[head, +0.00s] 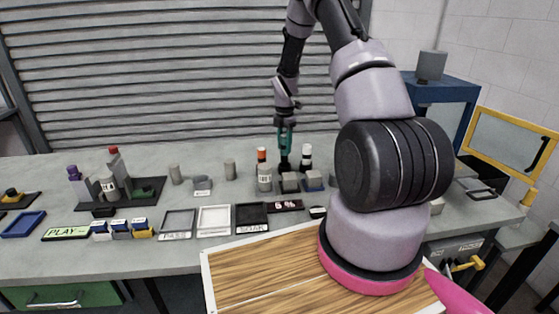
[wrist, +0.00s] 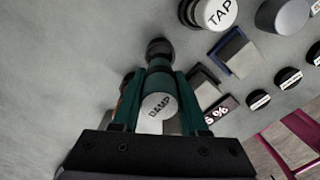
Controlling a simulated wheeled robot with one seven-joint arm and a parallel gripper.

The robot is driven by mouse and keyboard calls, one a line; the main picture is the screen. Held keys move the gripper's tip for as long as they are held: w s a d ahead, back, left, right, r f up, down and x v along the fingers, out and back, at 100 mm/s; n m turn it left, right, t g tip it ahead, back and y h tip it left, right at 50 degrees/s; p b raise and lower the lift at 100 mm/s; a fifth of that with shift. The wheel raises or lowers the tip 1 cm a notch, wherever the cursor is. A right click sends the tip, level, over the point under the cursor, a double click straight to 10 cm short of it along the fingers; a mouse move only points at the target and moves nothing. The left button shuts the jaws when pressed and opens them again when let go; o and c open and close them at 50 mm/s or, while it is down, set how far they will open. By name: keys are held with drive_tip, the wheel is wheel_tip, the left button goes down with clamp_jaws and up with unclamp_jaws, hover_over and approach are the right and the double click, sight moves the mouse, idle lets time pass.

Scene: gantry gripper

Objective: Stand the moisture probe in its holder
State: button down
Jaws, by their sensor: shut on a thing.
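My gripper (head: 285,141) points straight down over the back middle of the bench. In the wrist view its green fingers (wrist: 158,82) are shut on an upright piece, which I take to be the moisture probe; its pale round top (wrist: 159,107) reads DAMP. A dark round part (wrist: 160,48) shows at the far end, beyond the fingertips. I cannot tell whether that is the probe's lower end or a cup under it. In the head view a dark lower part (head: 284,163) hangs under the fingers, close to the bench. I cannot identify the holder for certain.
Two small blocks (head: 290,183) (head: 313,181) and a percent sign (head: 286,206) lie in front. A dark rack (head: 147,190) with bottles stands left.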

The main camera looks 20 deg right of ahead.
sight(285, 156)
drive_tip(key=shift+f, duration=2.4)
drive_tip(key=shift+f, duration=0.1)
drive_tip(key=shift+c, duration=2.2)
unclamp_jaws()
